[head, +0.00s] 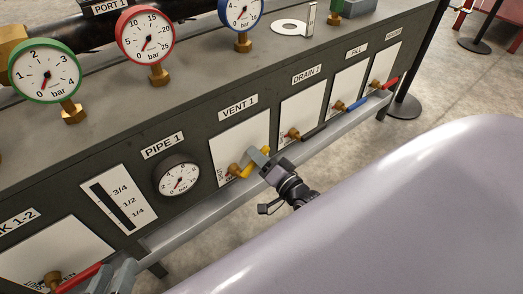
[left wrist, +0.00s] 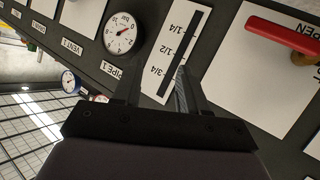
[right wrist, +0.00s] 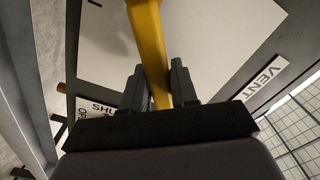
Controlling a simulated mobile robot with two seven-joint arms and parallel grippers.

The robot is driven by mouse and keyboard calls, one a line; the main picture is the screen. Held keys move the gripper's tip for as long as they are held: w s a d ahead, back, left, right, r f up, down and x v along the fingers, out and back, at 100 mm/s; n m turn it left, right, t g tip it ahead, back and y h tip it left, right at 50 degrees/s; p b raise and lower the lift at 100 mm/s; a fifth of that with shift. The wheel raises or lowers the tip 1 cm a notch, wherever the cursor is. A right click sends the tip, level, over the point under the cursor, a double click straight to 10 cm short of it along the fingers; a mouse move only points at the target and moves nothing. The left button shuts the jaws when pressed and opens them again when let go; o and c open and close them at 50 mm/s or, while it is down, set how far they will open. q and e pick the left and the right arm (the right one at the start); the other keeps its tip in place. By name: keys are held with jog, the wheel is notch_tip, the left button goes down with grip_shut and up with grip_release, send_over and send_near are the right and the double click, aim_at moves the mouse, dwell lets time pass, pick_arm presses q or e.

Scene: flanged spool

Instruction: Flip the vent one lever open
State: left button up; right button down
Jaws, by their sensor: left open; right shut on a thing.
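The VENT 1 lever (head: 254,163) is yellow and sits on a brass valve in front of a white plate, under the VENT 1 label (head: 238,106). My right gripper (head: 262,157) is at the lever. In the right wrist view the yellow lever (right wrist: 148,45) runs down between the two fingers (right wrist: 160,88), which are shut on it. The plate's SHUT and OPEN lettering is partly hidden there. My left gripper (head: 118,275) is at the lower left in the head view, near a red lever (head: 80,278). It is open and empty in the left wrist view (left wrist: 155,85).
To the right are a black lever at DRAIN 1 (head: 314,132), a blue lever (head: 356,104) and a red lever (head: 388,82). The PIPE 1 gauge (head: 179,176) is left of the vent plate. A grey rail (head: 190,232) runs along the panel's lower edge.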

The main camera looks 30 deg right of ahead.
jog(key=a+r+n+p, duration=0.1)
jog(key=r+n+p, duration=0.1)
jog(key=shift+a+n+p, duration=0.2)
jog(key=shift+n+p, duration=0.1)
jog(key=shift+n, duration=0.1)
jog(key=n+p, duration=0.1)
jog(key=a+n+p, duration=0.1)
jog(key=shift+s+a+r+n, duration=0.1)
jog(key=shift+a+r+n, duration=0.1)
jog(key=shift+r+n, duration=0.2)
jog(key=shift+a+r+n+p, duration=0.2)
jog(key=shift+a+n+p, duration=0.55)
jog(key=shift+n, duration=0.45)
jog(key=shift+s+a+n+p, duration=0.15)
jog(key=shift+a+n+p, duration=0.3)
jog(key=shift+a+n, duration=0.7)
pick_arm(q)
jog(key=s+a+y, duration=0.2)
jog(key=a, duration=0.3)
jog(key=shift+a+r+g+y, duration=0.3)
jog(key=shift+r+y, duration=0.05)
jog(key=shift+y, duration=0.05)
pick_arm(e)
jog(key=shift+d+n, duration=0.2)
jog(key=shift+n, duration=0.15)
pick_arm(q)
jog(key=shift+s+a+f, duration=0.1)
jog(key=shift+f, duration=0.05)
